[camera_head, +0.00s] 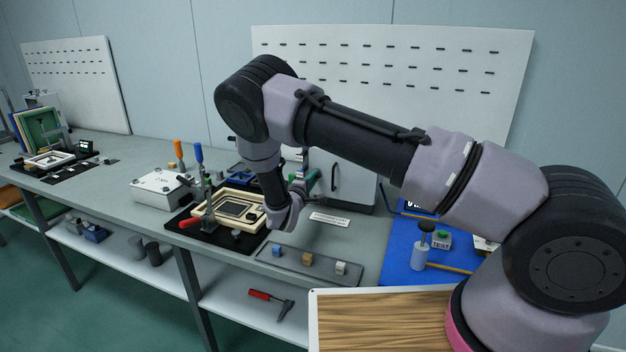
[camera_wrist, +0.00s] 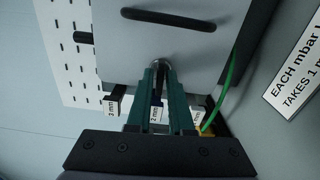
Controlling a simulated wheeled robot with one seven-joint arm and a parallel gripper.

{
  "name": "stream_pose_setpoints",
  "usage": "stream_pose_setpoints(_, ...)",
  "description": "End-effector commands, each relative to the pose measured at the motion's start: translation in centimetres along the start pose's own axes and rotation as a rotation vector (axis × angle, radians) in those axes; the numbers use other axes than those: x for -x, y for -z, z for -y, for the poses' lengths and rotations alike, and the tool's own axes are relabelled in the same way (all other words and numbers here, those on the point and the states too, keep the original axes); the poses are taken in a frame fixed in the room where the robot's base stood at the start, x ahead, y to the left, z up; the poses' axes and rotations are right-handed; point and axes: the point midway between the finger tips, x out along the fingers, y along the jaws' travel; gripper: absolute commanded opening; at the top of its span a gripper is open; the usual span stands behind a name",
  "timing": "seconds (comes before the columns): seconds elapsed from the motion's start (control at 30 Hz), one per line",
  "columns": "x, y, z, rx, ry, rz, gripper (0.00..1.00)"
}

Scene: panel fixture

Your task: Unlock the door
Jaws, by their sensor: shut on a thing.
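The door is the grey front (camera_head: 350,178) of a small cabinet on the bench, with a dark upright handle. In the wrist view the grey door (camera_wrist: 190,45) fills the upper middle, and its black bar handle (camera_wrist: 168,19) lies across the picture. My gripper (camera_head: 312,178) is at the left side of the door front. Its green fingers (camera_wrist: 160,80) are shut on a small round metal piece (camera_wrist: 161,63) at the door's face. The fingers hide most of it, so I cannot tell if it is a key or a lock knob.
White tags marked "2 mm" (camera_wrist: 112,103) and a green cable (camera_wrist: 225,85) are close to the fingers. A cream frame fixture (camera_head: 233,207) is left of my gripper, with upright tools behind it. A tray with small blocks (camera_head: 307,259) and a blue mat (camera_head: 405,255) are in front.

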Motion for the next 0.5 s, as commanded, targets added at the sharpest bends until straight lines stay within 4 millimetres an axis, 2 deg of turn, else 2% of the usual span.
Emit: stream_pose_setpoints(0.5, 0.12, 0.07, 0.10, 0.422, 0.001, -0.002, 0.00)
